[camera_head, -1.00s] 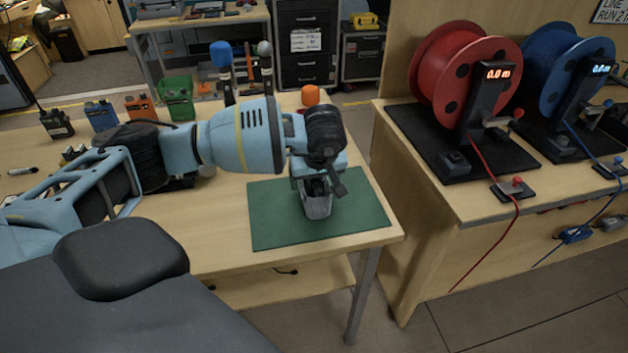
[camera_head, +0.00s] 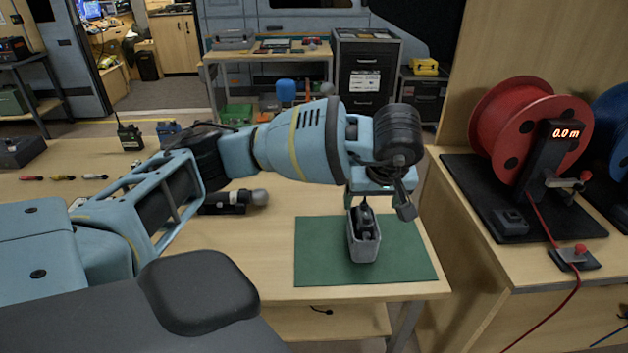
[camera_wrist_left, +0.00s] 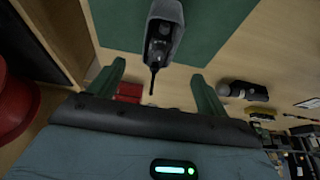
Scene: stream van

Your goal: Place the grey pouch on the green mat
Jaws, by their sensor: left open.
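The grey pouch (camera_head: 363,248) stands upright on the green mat (camera_head: 315,262), near the mat's middle, with a dark device showing in its open top. In the left wrist view the pouch (camera_wrist_left: 179,10) is at the top, the device's antenna pointing down toward the gripper, with the mat (camera_wrist_left: 120,22) around it. My left gripper (camera_head: 376,202) is open above the pouch; in the left wrist view its two green fingers (camera_wrist_left: 161,84) are spread wide, with nothing between them and apart from the pouch. My right gripper is in neither view.
A microphone-like object (camera_head: 258,197) lies left of the mat, partly behind my left arm. A radio (camera_head: 129,136) stands at the table's back left. A red cable reel (camera_head: 510,115) is on the bench at right, across a gap. The table's front left is hidden by my arm.

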